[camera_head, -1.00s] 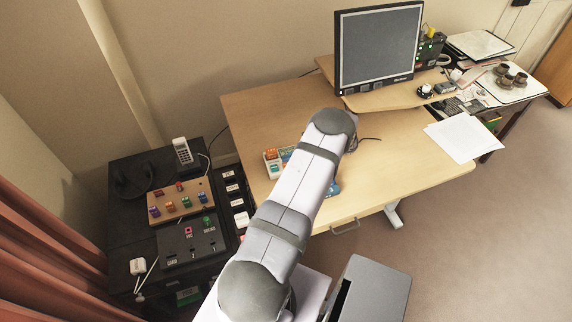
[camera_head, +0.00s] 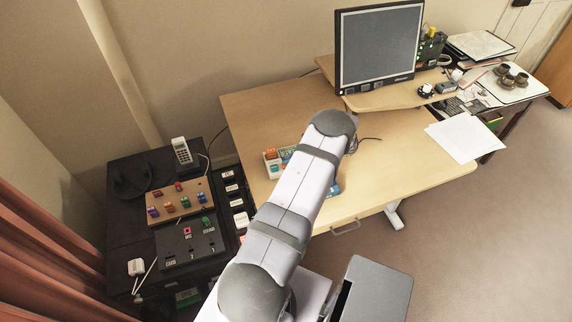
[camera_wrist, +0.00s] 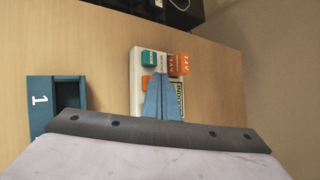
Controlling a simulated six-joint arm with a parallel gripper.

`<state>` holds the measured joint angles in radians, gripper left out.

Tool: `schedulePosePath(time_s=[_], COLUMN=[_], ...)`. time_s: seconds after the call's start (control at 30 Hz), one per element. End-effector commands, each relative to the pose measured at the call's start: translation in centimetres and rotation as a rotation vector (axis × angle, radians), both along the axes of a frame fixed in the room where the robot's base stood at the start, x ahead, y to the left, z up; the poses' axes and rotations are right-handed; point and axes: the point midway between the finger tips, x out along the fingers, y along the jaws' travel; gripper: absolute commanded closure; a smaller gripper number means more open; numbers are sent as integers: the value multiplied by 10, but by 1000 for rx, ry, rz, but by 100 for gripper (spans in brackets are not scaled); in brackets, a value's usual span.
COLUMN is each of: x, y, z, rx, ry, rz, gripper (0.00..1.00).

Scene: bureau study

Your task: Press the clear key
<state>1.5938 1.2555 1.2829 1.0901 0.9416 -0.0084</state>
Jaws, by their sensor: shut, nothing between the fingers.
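A white keypad device (camera_wrist: 137,70) lies on the desk, just beyond my gripper in the wrist view. It has a teal key (camera_wrist: 149,58), an orange key with white lettering (camera_wrist: 180,63) and another orange key (camera_wrist: 147,84). I cannot read which one is the clear key. My gripper (camera_wrist: 161,82) has blue fingers, shut and empty, over the device and hiding its middle. I cannot tell whether the tips touch it. In the head view the device (camera_head: 271,165) shows left of my arm, which hides my gripper and part of the device.
A blue open box marked 1 (camera_wrist: 41,103) is left of the device in the wrist view. The monitor (camera_head: 378,46) stands at the back of the desk (camera_head: 250,112). A black cabinet with button panels (camera_head: 180,205) is at the left. The desk's right side holds papers (camera_head: 459,139).

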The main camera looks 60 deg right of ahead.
Motion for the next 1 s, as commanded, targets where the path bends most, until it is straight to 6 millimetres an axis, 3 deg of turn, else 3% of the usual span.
schedulePosePath(time_s=[1.0], x=[0], y=[0], z=[-10], rx=[1], ry=[1], rz=[1], gripper=[100])
